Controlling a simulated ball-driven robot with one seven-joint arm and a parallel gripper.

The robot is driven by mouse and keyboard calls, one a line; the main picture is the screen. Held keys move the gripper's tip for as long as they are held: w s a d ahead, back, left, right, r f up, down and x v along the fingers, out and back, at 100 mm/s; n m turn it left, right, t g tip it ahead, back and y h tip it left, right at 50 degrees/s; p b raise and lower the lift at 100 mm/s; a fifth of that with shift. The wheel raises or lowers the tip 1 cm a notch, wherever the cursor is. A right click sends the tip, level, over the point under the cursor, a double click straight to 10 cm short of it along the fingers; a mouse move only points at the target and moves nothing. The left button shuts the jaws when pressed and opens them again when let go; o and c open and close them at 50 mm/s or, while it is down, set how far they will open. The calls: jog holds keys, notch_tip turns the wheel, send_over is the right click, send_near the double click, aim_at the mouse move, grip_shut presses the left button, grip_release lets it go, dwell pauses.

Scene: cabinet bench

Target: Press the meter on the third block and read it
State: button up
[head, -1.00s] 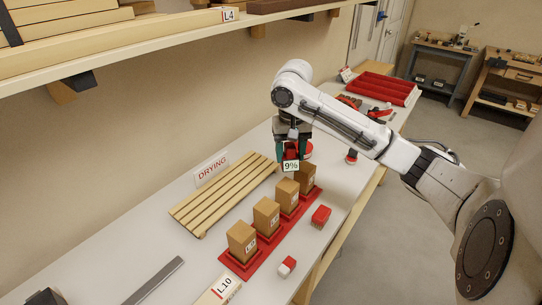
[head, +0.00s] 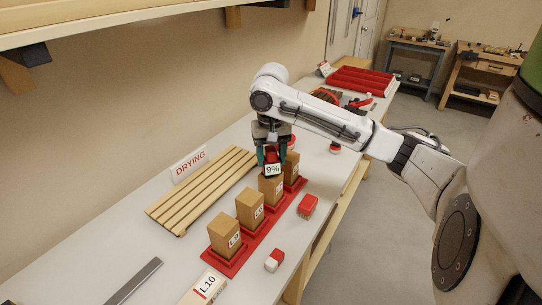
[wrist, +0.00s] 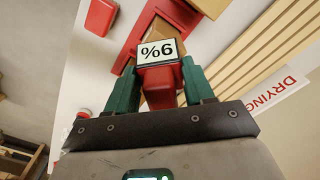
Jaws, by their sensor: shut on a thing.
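Several tan wooden blocks stand upright in a row on a red tray (head: 240,254). Counted from the near end, they are the first (head: 223,236), the second (head: 249,207), the third (head: 270,189) and the fourth (head: 291,170). My gripper (head: 272,160) is shut on a red meter (wrist: 160,82) whose white display (head: 273,170) reads 9%. The display shows upside down in the wrist view (wrist: 160,51). The meter is at the top of the third block and hides its upper part. I cannot tell for sure whether they touch.
A slatted wooden rack (head: 202,190) with a DRYING sign (head: 190,164) lies left of the blocks. Small red-and-white items (head: 307,206) (head: 274,260) lie to the right. A grey bar (head: 134,281) and an L10 label (head: 207,286) are near the front. A shelf overhangs upper left.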

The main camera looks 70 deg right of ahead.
jog(key=shift+f, duration=0.6)
dwell(2.6)
jog(key=shift+r+p, duration=3.25)
jog(key=shift+r, duration=0.35)
jog(key=shift+s, duration=0.15)
